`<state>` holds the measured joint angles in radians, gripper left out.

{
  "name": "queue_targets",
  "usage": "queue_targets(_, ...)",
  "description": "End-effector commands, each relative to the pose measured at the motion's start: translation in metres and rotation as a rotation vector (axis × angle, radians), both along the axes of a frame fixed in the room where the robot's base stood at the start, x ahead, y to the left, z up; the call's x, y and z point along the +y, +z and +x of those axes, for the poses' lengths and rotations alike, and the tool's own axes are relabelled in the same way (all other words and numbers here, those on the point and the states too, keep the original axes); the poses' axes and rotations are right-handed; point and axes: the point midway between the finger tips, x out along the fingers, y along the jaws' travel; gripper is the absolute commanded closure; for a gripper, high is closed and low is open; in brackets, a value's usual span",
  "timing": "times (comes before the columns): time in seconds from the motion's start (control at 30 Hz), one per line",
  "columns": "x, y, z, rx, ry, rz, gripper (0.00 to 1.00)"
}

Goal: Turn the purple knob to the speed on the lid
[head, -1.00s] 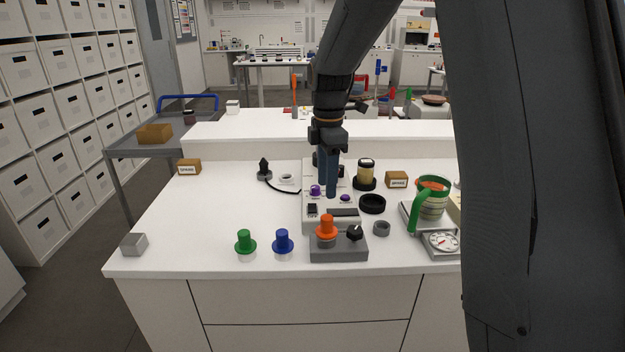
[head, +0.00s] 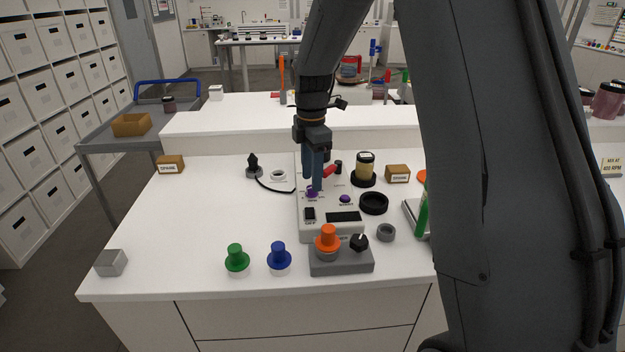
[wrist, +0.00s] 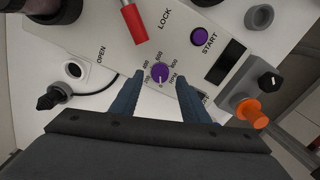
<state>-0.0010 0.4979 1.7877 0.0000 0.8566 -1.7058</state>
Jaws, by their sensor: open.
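The purple knob (wrist: 159,72) sits on the pale machine's panel (head: 325,227), inside a ring of printed numbers with RPM beside it. A white mark on the knob points toward the bottom of the wrist view. The knob also shows in the head view (head: 312,193), partly hidden by my fingers. My gripper (wrist: 160,75) is open, with a blue finger on each side of the knob and a gap on both sides. A pale sign (head: 611,166) at the right edge seems to read MIX AT 400 RPM; I cannot tell whether it is the lid.
A purple START button (head: 345,199) and a red lever (head: 330,171) between OPEN and LOCK are on the same panel. An orange knob (head: 327,240) stands on a grey box in front. A jar (head: 365,166) and a black ring (head: 374,203) are at right.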

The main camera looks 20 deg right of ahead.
Motion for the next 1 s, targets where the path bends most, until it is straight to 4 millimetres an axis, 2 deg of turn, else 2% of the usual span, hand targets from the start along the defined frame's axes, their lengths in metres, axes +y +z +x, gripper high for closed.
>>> queue_targets(0.2, -0.001, -0.023, 0.0, 0.001, -0.003, 0.0, 0.58)
queue_targets(0.53, -0.003, -0.028, 0.0, -0.001, -0.005, 0.0, 0.58)
queue_targets(0.57, -0.003, -0.028, 0.0, -0.001, -0.005, 0.0, 0.6)
queue_targets(0.8, -0.003, -0.028, 0.0, -0.001, -0.005, 0.0, 0.99)
queue_targets(1.0, -0.003, -0.028, 0.0, 0.0, -0.017, 0.0, 0.99)
